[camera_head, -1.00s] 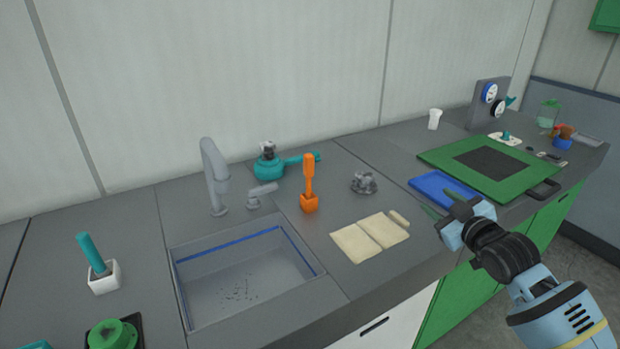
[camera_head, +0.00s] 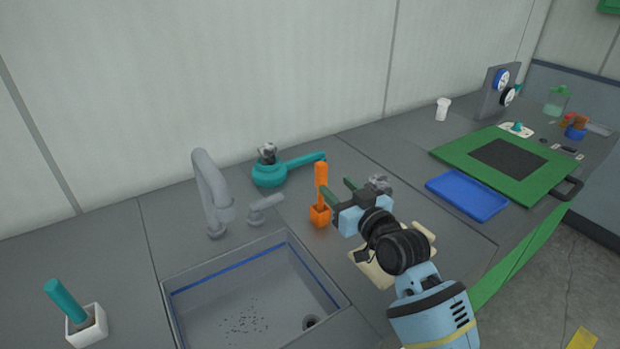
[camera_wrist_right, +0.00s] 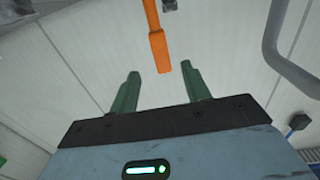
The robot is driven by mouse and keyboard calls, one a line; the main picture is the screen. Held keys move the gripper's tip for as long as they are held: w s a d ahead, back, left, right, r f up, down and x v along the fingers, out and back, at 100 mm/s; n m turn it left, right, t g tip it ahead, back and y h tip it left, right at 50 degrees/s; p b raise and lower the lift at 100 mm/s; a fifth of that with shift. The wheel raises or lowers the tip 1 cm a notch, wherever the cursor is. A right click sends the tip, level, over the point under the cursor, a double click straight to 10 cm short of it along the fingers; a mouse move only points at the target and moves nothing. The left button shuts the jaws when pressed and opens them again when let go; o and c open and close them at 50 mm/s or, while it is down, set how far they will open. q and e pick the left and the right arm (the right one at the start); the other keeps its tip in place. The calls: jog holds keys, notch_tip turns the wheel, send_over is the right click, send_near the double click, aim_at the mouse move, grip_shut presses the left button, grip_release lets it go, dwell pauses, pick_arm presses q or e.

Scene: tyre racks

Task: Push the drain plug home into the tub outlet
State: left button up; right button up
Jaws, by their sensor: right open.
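The tub (camera_head: 180,322) is a grey sink basin with a blue line around its inner wall. Its outlet (camera_head: 311,322) is a dark round hole in the floor, near dark specks. I cannot pick out a drain plug with certainty. An orange long-handled tool (camera_head: 321,195) stands upright on the counter beside the tub. My right gripper (camera_head: 338,188) is open and empty, just right of the tool in the head view. In the right wrist view, the orange tool (camera_wrist_right: 158,45) shows beyond the spread green fingers of the right gripper (camera_wrist_right: 160,71). My left gripper is not in view.
A grey faucet (camera_head: 208,190) and tap lever (camera_head: 265,207) stand behind the tub. A teal pan-like item (camera_head: 270,174) is at the back. My right arm partly hides beige cloths (camera_head: 367,270) and a grey clump (camera_head: 380,184). A blue tray (camera_head: 467,195) lies at right.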

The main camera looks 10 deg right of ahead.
aim_at(324, 173)
jog(key=shift+w+a+r, duration=0.15)
jog(key=shift+w+a, duration=0.05)
jog(key=shift+w, duration=0.3)
jog(key=shift+w+a, duration=0.2)
jog(key=shift+w, duration=0.45)
jog(key=shift+w+a+r, duration=0.1)
jog(key=shift+w+a, duration=0.1)
jog(key=shift+w, duration=0.25)
jog(key=shift+x, duration=2.05)
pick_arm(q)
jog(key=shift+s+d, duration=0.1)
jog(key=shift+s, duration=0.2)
pick_arm(e)
grip_shut()
